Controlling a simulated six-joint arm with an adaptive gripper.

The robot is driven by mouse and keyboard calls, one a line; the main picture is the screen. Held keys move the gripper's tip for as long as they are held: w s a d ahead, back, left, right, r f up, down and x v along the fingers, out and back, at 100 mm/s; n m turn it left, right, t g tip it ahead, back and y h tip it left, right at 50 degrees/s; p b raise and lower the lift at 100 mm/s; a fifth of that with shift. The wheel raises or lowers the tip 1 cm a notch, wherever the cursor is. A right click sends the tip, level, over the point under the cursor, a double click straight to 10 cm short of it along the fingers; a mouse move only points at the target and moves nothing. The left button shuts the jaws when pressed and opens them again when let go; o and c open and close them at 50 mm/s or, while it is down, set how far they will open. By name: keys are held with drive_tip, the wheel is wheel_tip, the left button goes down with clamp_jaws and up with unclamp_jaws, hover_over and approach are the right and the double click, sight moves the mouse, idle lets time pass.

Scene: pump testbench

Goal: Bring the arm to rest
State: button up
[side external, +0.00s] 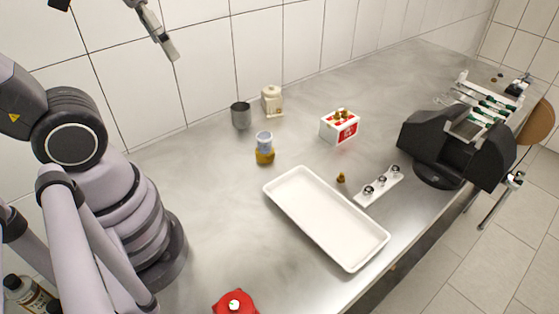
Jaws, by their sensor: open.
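My gripper (115,27) is only partly in view at the top left edge, high above the bench and clear of everything on it. One grey finger hangs down in front of the tiled wall, and a small dark tip shows further left. The fingers are apart, with nothing between them. The gripper's body and wrist are cut off by the top of the picture.
The steel bench (215,205) holds a white tray (325,218), a red-and-white box (340,127), a grey cup (241,115), a cream container (272,101), a strip with metal fittings (380,186), a black machine (440,150) and a red part (235,303).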

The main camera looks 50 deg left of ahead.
drive_tip(key=shift+s+d+r+n+t+h, duration=0.2)
drive_tip(key=shift+s+d+r+t, duration=0.05)
drive_tip(key=shift+s+r+t, duration=0.2)
drive_tip(key=shift+s+d+r+n+t+h, duration=0.2)
drive_tip(key=shift+s+r+t, duration=0.15)
drive_tip(key=shift+t, duration=0.1)
idle(0.8)
